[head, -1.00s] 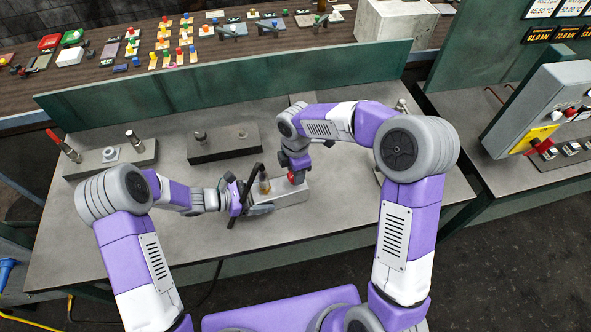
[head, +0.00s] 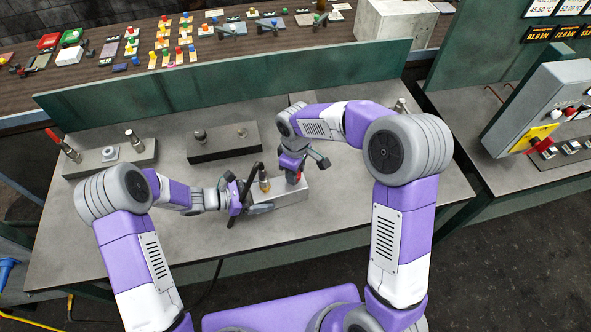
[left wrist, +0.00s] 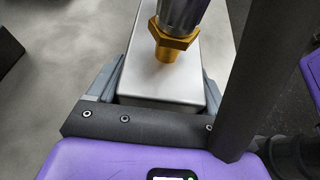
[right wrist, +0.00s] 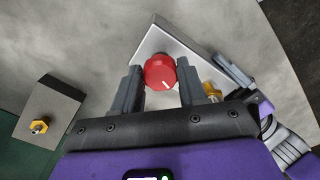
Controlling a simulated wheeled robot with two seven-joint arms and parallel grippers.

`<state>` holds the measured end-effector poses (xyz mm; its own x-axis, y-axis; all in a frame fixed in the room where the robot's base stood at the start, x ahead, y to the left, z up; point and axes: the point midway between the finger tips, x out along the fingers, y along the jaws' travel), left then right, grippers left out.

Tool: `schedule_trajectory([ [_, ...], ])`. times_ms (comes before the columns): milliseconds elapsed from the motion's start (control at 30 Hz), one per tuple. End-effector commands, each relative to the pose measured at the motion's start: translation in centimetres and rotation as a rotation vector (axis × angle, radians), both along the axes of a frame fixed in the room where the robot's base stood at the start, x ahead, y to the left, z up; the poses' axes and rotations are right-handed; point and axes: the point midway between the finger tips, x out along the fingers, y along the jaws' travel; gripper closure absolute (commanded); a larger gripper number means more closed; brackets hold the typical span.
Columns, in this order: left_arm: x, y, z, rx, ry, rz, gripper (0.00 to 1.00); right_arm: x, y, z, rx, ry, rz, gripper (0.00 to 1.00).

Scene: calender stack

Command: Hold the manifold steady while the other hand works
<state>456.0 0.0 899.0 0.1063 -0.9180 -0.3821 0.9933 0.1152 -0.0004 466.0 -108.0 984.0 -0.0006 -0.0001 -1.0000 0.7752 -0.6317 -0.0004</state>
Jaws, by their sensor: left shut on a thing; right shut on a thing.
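The manifold, a silver-grey block (head: 292,190), lies on the bench and also shows in the left wrist view (left wrist: 150,75). My left gripper (head: 257,198) is shut across its left end, one finger on each side. A brass fitting (left wrist: 170,45) with a metal cylinder above it stands on the block. A red knob (right wrist: 160,72) with a white mark sits on the manifold in the right wrist view. My right gripper (right wrist: 162,85) is shut on this knob from above. In the head view my right gripper (head: 294,172) partly hides the knob.
A dark block (head: 220,142) and a grey block with fittings (head: 108,160) stand behind. A green panel (head: 240,82) backs the bench. The bench front is clear.

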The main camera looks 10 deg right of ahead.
Motion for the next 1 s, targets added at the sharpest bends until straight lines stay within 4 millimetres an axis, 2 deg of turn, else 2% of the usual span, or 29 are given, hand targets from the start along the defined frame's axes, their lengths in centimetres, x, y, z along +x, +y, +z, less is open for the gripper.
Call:
schedule_trajectory([
  [300,0.04,0.14,-0.08,0.004,0.0,0.003,0.78,0.02,-0.04,0.13,-0.001,-0.002,-0.106,0.89],
  [800,0.05,0.14,-0.1,0.004,0.0,0.003,0.78,0.02,-0.03,0.14,-0.001,-0.002,-0.122,0.89],
  [833,0.05,0.16,-0.1,0.004,0.0,0.003,0.78,0.03,-0.04,0.14,-0.001,-0.002,-0.122,0.55],
  [1000,0.04,0.14,-0.1,0.004,0.0,0.003,0.78,0.02,-0.01,0.09,0.0,-0.001,-0.121,0.32],
])
